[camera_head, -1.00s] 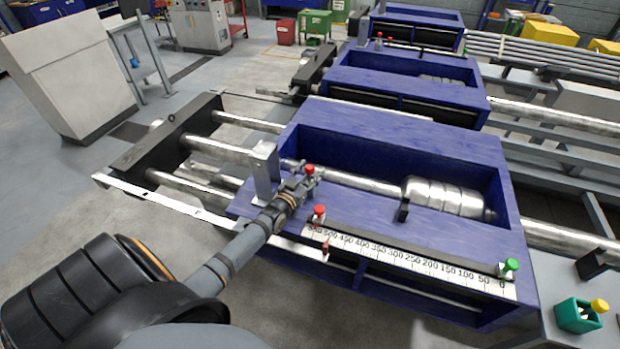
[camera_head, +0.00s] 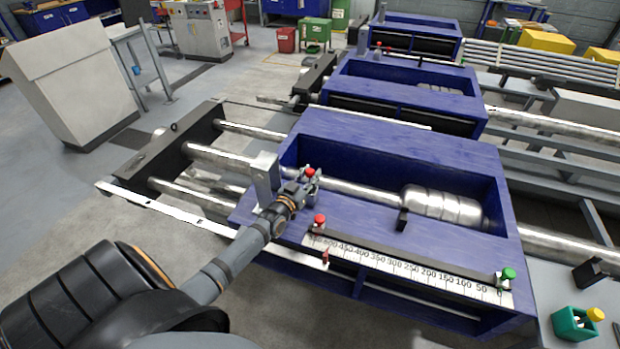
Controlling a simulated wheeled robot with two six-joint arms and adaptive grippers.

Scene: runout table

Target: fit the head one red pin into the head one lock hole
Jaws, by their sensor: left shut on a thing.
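My left gripper (camera_head: 306,190) reaches in from the lower left over the near blue machine head (camera_head: 385,137). It is shut on a red-topped pin (camera_head: 309,172), held beside the upright grey bracket (camera_head: 265,172) at the left end of the head. The fingers hide the pin's lower part, and I cannot tell whether its tip touches anything. I cannot make out the lock hole. Another red knob (camera_head: 319,220) stands at the left end of the scale (camera_head: 400,268), and a green knob (camera_head: 508,273) at its right end. My right gripper is not in view.
A steel shaft with a ribbed cylinder (camera_head: 441,205) lies in the head's recess. More blue heads (camera_head: 404,92) stand behind.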

